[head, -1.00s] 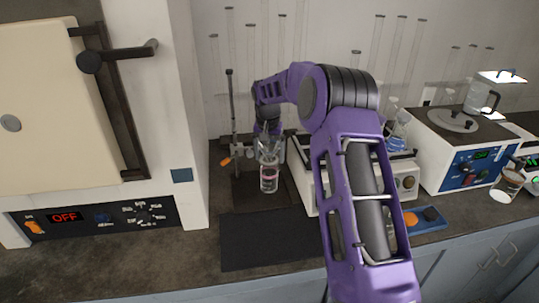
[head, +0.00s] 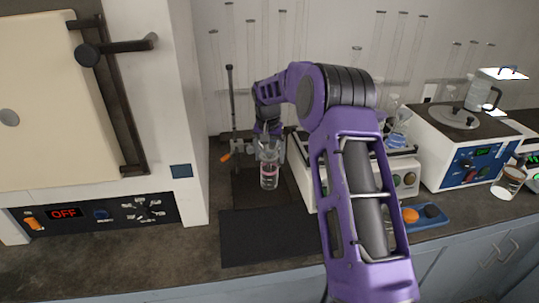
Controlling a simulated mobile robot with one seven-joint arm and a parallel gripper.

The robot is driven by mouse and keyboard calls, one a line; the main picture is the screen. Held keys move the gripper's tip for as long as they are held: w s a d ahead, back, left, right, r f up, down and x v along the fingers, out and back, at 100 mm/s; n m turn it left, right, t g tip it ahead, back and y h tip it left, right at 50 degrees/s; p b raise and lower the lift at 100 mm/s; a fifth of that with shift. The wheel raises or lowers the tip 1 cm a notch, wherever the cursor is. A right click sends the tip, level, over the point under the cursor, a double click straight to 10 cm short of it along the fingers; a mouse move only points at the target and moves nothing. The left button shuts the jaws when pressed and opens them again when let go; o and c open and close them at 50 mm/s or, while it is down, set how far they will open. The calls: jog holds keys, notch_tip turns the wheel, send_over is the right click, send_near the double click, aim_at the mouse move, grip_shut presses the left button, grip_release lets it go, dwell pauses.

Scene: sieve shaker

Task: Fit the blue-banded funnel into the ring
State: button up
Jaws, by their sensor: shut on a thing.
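My gripper (head: 268,146) is at the ring stand, pointing down, shut on a clear glass piece, seemingly the funnel. The piece is mostly hidden by the fingers, and I cannot make out a blue band on it. A clear glass vessel with a pink band (head: 269,178) is directly below my gripper, over the dark stand base (head: 244,190). The stand's thin upright rod (head: 231,100) is to the left, with an orange knob (head: 225,157) low on it. The ring itself is hidden or too small to tell, so I cannot see whether the funnel touches it.
A white machine (head: 308,185) stands close to the right, partly behind my arm, with a blue-tinted flask (head: 398,141) on top. A large oven-like cabinet (head: 181,60) is at the left. A dark mat (head: 268,238) in front is clear.

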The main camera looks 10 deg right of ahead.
jog(key=shift+f, duration=0.2)
jog(key=o, duration=1.2)
jog(key=shift+c, duration=0.2)
jog(key=shift+r+p, duration=1.45)
jog(key=shift+r, duration=1.55)
